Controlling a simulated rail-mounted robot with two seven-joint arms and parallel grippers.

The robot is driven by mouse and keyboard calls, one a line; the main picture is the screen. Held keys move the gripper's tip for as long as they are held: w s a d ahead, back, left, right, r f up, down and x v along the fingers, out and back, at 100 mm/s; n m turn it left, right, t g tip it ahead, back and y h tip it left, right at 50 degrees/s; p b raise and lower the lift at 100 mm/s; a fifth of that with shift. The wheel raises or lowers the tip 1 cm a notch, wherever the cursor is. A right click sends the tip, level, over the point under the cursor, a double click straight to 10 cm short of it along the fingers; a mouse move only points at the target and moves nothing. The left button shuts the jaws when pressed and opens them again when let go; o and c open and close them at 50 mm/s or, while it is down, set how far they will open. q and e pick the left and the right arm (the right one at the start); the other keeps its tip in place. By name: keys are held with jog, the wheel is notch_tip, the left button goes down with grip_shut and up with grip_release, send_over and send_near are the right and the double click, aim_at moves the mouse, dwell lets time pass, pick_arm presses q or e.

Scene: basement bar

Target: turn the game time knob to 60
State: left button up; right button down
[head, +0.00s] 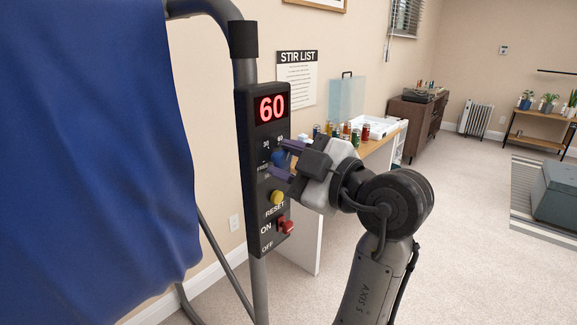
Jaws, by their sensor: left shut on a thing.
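A black control box (244,160) is fixed to a grey upright pole. Its red display (271,108) reads 60. Below the display is the blue game time knob (279,156), with small numbers around it, partly hidden by the gripper. My left gripper (281,160) has its purple-tipped fingers shut on the knob, one finger above and one below. The knob's pointer direction is hidden. Under it are a yellow reset button (277,197) and a red switch (286,225) between the ON and OFF marks. My right gripper is not in view.
A blue cloth (95,150) hangs on the frame at the left. Behind my arm, a table (378,150) against the wall holds several cans. A dark cabinet (418,118) and a plant shelf (535,133) stand farther back. The carpet at right is mostly clear.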

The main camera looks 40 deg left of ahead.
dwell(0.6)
pick_arm(q)
jog(key=o, duration=0.9)
jog(key=shift+w+d+p, duration=0.15)
jog(key=shift+d+p, duration=0.6)
jog(key=shift+d, duration=2.7)
jog(key=shift+w+d+p, duration=0.1)
jog(key=shift+d+p, duration=0.65)
jog(key=shift+d, duration=2.7)
